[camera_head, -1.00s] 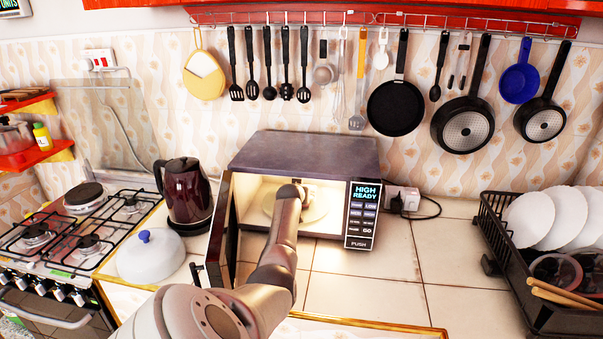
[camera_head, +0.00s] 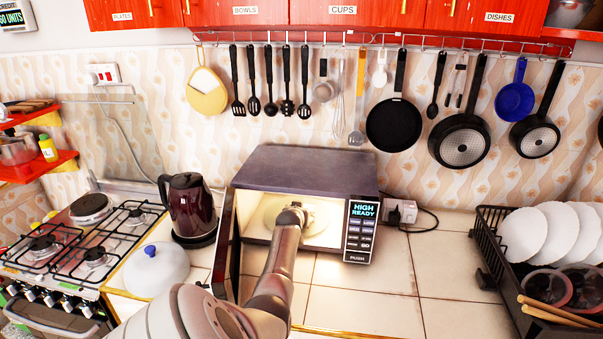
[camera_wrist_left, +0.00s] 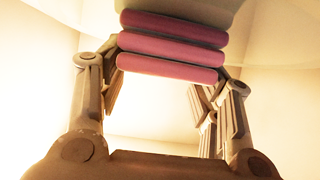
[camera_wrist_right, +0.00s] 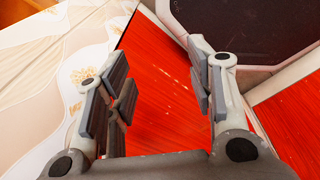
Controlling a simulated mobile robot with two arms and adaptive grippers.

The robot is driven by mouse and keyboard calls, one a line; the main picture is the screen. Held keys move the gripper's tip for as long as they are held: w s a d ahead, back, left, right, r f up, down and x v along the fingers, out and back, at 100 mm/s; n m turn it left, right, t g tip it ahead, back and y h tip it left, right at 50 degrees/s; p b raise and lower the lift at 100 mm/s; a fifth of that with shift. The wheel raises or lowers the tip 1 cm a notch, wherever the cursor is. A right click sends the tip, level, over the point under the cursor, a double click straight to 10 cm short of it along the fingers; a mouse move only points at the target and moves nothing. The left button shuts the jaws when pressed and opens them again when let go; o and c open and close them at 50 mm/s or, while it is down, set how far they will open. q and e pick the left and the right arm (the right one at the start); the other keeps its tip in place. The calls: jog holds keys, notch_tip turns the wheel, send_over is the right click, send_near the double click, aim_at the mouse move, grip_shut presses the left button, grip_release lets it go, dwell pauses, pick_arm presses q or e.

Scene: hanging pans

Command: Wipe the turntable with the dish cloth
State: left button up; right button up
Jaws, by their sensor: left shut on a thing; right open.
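The turntable (camera_head: 318,217) is a pale round plate inside the lit, open microwave (camera_head: 305,170). My left arm reaches in through the doorway, and my left gripper (camera_head: 293,212) is over the plate and hides part of it. In the left wrist view my left gripper (camera_wrist_left: 170,65) is shut on the folded pink dish cloth (camera_wrist_left: 170,58). The clear turntable edge (camera_wrist_left: 278,32) spans the top of that view, close to the cloth; whether they touch is hard to tell. My right gripper (camera_wrist_right: 160,85) is open and empty, outside the head view.
The microwave door (camera_head: 228,245) stands open on the left. A dark red kettle (camera_head: 190,207) stands beside it, near a stove (camera_head: 75,240). A dish rack (camera_head: 490,240) with plates is at the right. The counter (camera_head: 385,285) right of my left arm is clear. A red surface (camera_wrist_right: 160,90) lies beyond my right gripper.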

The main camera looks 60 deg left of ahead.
pick_arm(q)
jog(key=shift+s+d+f+p, duration=0.1)
jog(key=shift+s+d+p, duration=0.3)
jog(key=shift+d+p, duration=0.2)
jog(key=shift+w+a+f+b, duration=0.15)
jog(key=shift+a+b, duration=0.05)
jog(key=shift+b, duration=0.35)
jog(key=shift+w+a+b, duration=0.6)
jog(key=shift+a+b, duration=0.3)
jog(key=shift+b, duration=0.3)
jog(key=shift+w+a+b, duration=0.25)
jog(key=shift+a+b, duration=0.15)
jog(key=shift+b, duration=0.05)
jog(key=w+a+b, duration=0.1)
jog(key=a+b, duration=0.1)
jog(key=b, duration=0.1)
jog(key=shift+w+b, duration=0.15)
jog(key=shift+b, duration=0.15)
jog(key=shift+w+a+r+b, duration=0.3)
jog(key=shift+a+b, duration=0.2)
jog(key=shift+b, duration=0.35)
jog(key=shift+s+d+r+p, duration=0.1)
jog(key=shift+s+d+p, duration=0.2)
jog(key=shift+p, duration=0.65)
jog(key=shift+s+d+p, duration=0.3)
jog(key=shift+d+p, duration=0.35)
jog(key=shift+p, duration=0.5)
jog(key=shift+s+d+f+p, duration=0.2)
jog(key=shift+s+d+p, duration=0.3)
jog(key=shift+p, duration=0.4)
